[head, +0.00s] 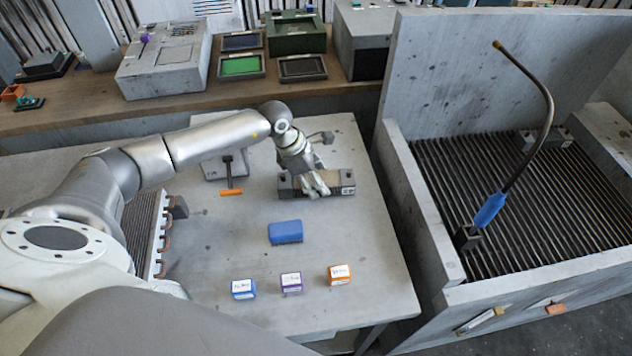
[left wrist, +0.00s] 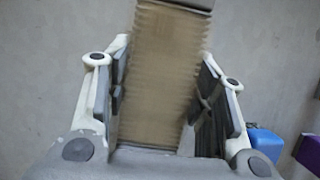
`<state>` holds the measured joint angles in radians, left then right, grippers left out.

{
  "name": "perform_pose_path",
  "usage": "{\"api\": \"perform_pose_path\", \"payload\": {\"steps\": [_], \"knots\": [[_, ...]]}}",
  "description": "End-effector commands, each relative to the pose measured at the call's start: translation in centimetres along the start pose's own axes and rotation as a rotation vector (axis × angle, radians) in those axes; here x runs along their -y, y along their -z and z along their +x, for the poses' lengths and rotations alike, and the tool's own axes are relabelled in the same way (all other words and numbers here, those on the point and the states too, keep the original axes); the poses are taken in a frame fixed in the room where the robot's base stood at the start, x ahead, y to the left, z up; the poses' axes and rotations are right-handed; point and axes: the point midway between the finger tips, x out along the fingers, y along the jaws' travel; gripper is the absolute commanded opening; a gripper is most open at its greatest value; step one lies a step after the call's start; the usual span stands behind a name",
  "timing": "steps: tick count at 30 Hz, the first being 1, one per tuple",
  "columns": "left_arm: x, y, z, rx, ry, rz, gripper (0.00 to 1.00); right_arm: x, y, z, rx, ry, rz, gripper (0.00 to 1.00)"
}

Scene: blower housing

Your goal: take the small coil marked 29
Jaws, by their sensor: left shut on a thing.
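A small coil (head: 337,182) with a tan finned body and dark grey end blocks is at the back right of the grey table. Its right end carries a small pale label that is too small to read surely. My left gripper (head: 317,186) comes down on it from above and is shut on its middle. In the left wrist view the coil's ribbed tan body (left wrist: 165,75) lies between the two fingers of the gripper (left wrist: 160,95). I cannot tell whether it touches the table. My right gripper is not in view.
A larger finned coil (head: 147,232) lies at the left. A blue block (head: 286,232) and blue, purple and orange boxes (head: 291,282) stand nearer. A grey stand (head: 225,166) is behind. A walled grated bench (head: 480,190) with a blue-handled torch (head: 490,210) borders the right.

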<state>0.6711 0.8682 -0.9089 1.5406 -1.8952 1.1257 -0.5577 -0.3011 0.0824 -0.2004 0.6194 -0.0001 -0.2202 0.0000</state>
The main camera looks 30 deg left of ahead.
Motion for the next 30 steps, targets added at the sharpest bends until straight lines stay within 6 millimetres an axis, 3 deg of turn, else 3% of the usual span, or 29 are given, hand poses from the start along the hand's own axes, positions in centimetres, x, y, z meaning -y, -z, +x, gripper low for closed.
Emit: {"api": "perform_pose_path", "payload": {"steps": [5,15,22,30], "knots": [[-0.2,-0.8,-1.9,0.004,-0.007,0.005,0.12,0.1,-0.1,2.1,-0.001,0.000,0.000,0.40],[3.1,1.4,-9.6,-0.003,-0.007,0.002,0.12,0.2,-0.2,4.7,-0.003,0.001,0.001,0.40],[5.6,4.0,-12.6,-0.004,-0.006,0.001,0.12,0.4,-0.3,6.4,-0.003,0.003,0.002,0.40],[7.2,5.5,-14.9,0.000,-0.004,0.000,0.12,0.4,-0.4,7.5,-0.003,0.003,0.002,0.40]]}}
